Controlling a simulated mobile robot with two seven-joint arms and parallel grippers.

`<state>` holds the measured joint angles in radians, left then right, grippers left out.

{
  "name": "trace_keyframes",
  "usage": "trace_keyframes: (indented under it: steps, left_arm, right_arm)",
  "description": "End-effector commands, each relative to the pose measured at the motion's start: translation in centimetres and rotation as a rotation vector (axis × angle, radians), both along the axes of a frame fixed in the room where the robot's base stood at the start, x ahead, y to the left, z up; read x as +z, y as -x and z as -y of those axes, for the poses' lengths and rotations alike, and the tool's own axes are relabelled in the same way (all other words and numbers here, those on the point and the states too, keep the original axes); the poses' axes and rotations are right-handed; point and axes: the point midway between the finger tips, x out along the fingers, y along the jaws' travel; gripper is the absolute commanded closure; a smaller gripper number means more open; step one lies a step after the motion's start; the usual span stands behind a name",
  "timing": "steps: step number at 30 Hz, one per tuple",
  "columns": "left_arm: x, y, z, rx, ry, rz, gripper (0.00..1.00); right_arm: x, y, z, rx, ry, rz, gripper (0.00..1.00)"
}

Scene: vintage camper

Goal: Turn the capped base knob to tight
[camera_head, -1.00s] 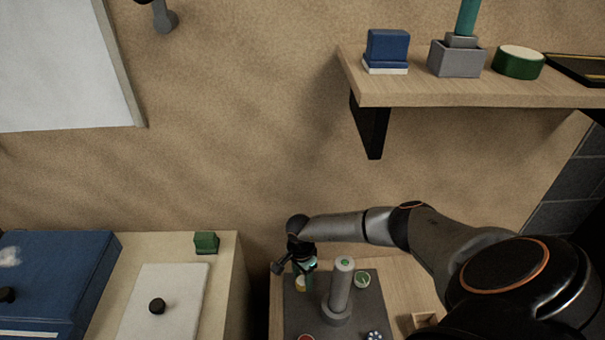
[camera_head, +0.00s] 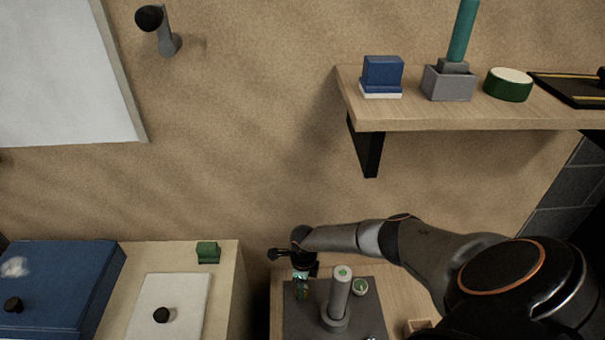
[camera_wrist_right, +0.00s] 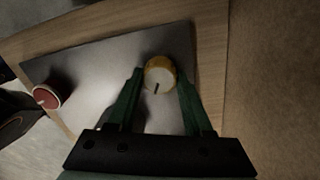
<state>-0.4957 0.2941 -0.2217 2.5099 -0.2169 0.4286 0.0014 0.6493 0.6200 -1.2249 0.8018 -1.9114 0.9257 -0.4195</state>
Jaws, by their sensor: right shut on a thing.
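A yellow knob with a white cap (camera_wrist_right: 160,73) stands on the grey metal plate (camera_wrist_right: 95,60) in the right wrist view. A dark pointer line on its cap points toward the bottom of that view. My right gripper (camera_wrist_right: 161,84) is shut on this knob, one green finger on each side. In the head view my right gripper (camera_head: 302,289) points down at the left part of the dark plate (camera_head: 370,320) and hides most of the knob. My left gripper is not in view.
A grey post with a green top (camera_head: 340,290) rises just right of my gripper, with a green-rimmed knob (camera_head: 361,287) beyond it. A red knob (camera_wrist_right: 47,96) shows in the wrist view. A wooden shelf (camera_head: 450,117) hangs above; a counter with a green block (camera_head: 208,252) is left.

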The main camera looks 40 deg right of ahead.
Motion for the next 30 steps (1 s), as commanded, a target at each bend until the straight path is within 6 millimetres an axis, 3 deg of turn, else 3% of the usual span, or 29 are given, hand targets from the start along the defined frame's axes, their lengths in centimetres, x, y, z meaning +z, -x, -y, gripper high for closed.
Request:
trace_keyframes:
  steps: [22, 30]
  left_arm:
    - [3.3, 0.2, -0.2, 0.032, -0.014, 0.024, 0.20]
    - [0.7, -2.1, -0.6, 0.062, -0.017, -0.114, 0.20]
  right_arm:
    - [0.1, 0.2, 0.0, -0.649, 0.002, -0.002, 1.00]
    - [0.1, 0.2, 0.0, -0.764, 0.002, -0.002, 1.00]
